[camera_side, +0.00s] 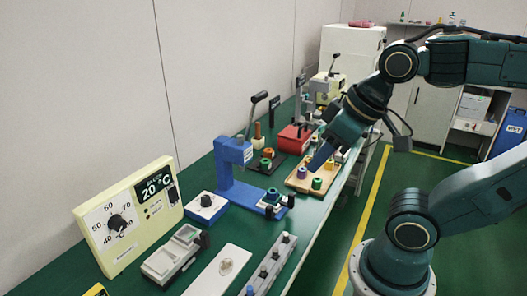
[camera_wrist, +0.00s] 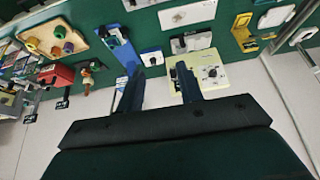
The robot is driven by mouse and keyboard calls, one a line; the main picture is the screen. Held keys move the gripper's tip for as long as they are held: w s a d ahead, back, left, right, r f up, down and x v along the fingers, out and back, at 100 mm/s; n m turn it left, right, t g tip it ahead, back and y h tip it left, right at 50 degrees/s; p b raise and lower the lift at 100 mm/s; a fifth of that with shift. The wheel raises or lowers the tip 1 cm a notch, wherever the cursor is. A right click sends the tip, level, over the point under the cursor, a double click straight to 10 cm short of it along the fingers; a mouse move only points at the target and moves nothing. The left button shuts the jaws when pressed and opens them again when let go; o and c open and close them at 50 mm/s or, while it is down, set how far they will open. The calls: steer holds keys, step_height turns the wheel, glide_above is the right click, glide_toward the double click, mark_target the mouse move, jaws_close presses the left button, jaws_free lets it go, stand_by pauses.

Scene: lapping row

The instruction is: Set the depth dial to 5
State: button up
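A small white box (camera_side: 207,207) with a black dial knob (camera_side: 206,200) stands beside the blue press (camera_side: 232,165); its scale is too small to read, so I cannot tell its setting or confirm it is the depth dial. The box also shows in the wrist view (camera_wrist: 152,57). A larger cream panel (camera_side: 130,215) has a black knob (camera_side: 117,223), marks from 40 to 70 and a display reading 20 °C. My gripper (camera_wrist: 160,92) is open and empty, its two fingers apart. In the side view it is above the wooden tray, away from both knobs.
A wooden tray (camera_side: 296,187) with coloured pieces lies beyond the blue press. A red machine (camera_side: 290,139) with a lever stands behind. White plates and a grey rail (camera_side: 272,262) lie at the front of the green bench (camera_side: 85,262).

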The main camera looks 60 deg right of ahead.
steer(key=shift+o, duration=0.2)
steer(key=shift+o, duration=1.4)
steer(key=w+d+r+m+g, duration=0.1)
steer(key=w+m, duration=0.3)
steer(key=w, duration=0.7)
steer(key=w+d+m+g, duration=0.2)
steer(key=w+m, duration=0.2)
steer(key=w, duration=0.7)
steer(key=w+d+f+m+g, duration=0.1)
steer(key=w+f+m, duration=0.3)
steer(key=w+f, duration=0.4)
steer(key=w+d+f+m+g, duration=0.1)
steer(key=w+d+f+m, duration=0.2)
steer(key=w+f, duration=0.6)
steer(key=shift+d+f+m+g, duration=0.3)
steer(key=shift+d+f+m, duration=0.1)
steer(key=shift+d+f, duration=0.2)
steer(key=shift+f, duration=0.15)
